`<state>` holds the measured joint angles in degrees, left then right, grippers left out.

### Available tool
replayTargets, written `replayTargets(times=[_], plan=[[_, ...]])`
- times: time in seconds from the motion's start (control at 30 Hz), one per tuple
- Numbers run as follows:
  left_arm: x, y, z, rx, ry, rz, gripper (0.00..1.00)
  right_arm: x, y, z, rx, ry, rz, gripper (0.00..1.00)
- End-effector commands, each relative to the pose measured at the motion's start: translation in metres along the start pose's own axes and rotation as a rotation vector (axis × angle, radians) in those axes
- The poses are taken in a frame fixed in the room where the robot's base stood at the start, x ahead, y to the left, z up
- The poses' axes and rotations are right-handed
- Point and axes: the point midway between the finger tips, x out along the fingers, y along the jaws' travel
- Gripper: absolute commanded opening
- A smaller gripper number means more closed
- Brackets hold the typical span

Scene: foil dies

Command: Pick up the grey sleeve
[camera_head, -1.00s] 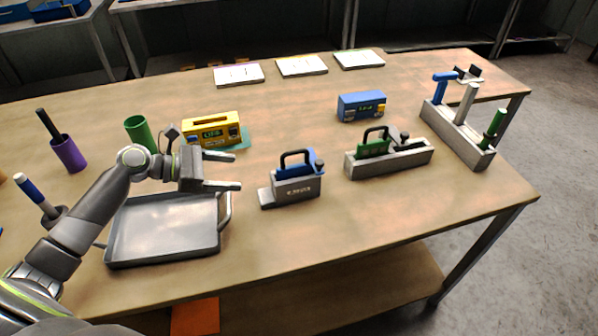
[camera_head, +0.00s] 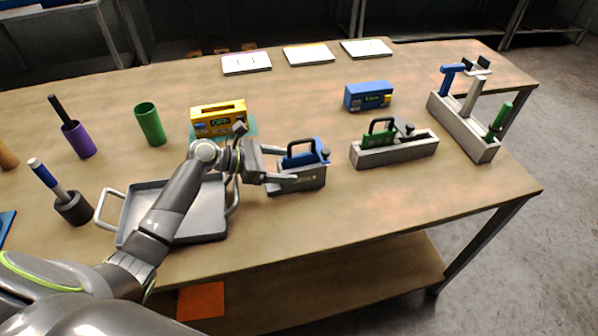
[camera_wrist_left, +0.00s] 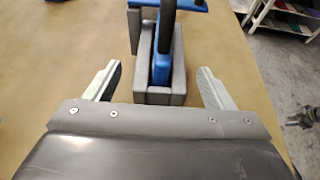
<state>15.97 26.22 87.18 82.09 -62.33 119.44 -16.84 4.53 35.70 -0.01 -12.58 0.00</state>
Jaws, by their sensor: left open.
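The grey sleeve (camera_head: 305,180) stands upright on the table in the middle of the head view, with a blue die (camera_head: 304,158) with a dark handle set in it. In the left wrist view the sleeve (camera_wrist_left: 160,98) lies straight ahead, with the blue die (camera_wrist_left: 161,68) in its slot. My left gripper (camera_head: 283,166) is open at the sleeve's left end. Its fingers (camera_wrist_left: 160,82) lie to either side of that end, with a gap on each side in the wrist view. My right gripper is not in view.
A grey tray (camera_head: 205,236) lies under my left arm. A long grey holder with a green die (camera_head: 380,140), a blue box (camera_head: 368,95) and a rack (camera_head: 465,130) stand to the right. A yellow box (camera_head: 218,119) stands behind my arm. The front right tabletop is clear.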

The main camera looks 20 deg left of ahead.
Motion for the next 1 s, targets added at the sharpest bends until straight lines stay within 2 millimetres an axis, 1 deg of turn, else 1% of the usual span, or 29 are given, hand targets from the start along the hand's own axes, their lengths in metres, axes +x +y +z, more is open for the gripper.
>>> replayTargets(times=[0.03,0.2,0.3,0.4,0.57,0.6,1.0], plan=[[0.009,0.000,0.002,-0.002,-0.004,-0.001,0.76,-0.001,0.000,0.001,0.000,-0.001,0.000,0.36],[0.036,0.000,0.002,-0.003,-0.004,-0.002,0.76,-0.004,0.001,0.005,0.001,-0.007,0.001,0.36],[0.046,0.000,0.001,-0.001,-0.001,-0.001,0.76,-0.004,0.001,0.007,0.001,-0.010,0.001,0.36],[0.050,-0.001,0.001,0.000,-0.001,-0.001,0.76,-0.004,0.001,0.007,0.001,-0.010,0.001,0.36],[0.050,0.000,0.001,0.001,0.000,-0.001,0.76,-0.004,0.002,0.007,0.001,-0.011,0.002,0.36],[0.050,0.000,0.001,0.001,0.000,-0.001,0.75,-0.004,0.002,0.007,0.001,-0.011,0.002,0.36],[0.049,0.000,0.001,0.001,0.000,-0.001,0.23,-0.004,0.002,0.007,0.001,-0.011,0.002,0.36]])
